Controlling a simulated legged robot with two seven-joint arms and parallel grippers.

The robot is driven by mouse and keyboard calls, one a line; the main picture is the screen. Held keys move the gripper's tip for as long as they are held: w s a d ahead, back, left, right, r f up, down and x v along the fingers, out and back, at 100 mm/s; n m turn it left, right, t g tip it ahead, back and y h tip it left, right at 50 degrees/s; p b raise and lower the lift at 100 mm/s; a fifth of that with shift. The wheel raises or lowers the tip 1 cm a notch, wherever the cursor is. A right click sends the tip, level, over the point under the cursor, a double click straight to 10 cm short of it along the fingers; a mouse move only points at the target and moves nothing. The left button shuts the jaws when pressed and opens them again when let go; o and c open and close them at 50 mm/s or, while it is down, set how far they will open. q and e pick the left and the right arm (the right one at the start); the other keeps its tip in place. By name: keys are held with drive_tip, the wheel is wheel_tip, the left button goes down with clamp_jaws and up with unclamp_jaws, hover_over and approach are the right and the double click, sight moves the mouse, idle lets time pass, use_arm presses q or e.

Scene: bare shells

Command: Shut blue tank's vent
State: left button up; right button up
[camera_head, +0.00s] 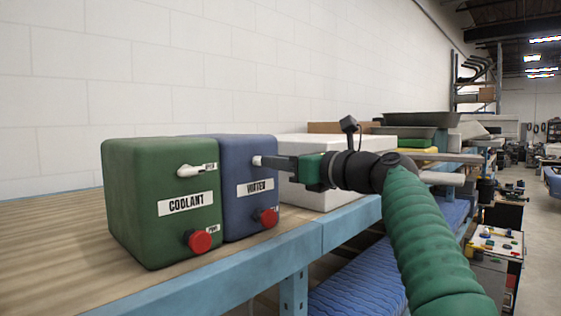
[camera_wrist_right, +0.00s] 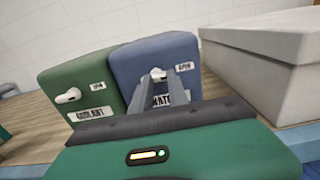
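The blue tank (camera_head: 232,170) with a WATER label stands on the bench, also in the right wrist view (camera_wrist_right: 130,62). Its white vent handle (camera_head: 257,161) is near the top of the front face, partly hidden by my gripper in the head view. In the right wrist view the handle (camera_wrist_right: 157,74) shows between the fingertips. My right gripper (camera_head: 268,162) points left at it, with its two fingers (camera_wrist_right: 160,84) apart. I cannot tell whether they touch the handle. My left gripper is not in view.
A green COOLANT tank (camera_head: 130,190) with a white handle (camera_head: 195,171) stands left beside the blue one. Red knobs (camera_head: 199,241) (camera_head: 265,217) stick out low on both fronts. A white box (camera_head: 320,196) stands close right of the blue tank. The blue bench edge (camera_head: 330,226) runs in front.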

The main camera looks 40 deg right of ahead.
drive_tip(key=shift+w+a, duration=0.1)
drive_tip(key=shift+a, duration=0.55)
clamp_jaws()
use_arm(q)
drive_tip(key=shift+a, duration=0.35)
use_arm(e)
drive_tip(key=shift+d+r, duration=0.1)
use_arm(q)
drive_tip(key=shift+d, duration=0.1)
use_arm(e)
drive_tip(key=shift+d, duration=0.15)
unclamp_jaws()
drive_tip(key=shift+r, duration=0.2)
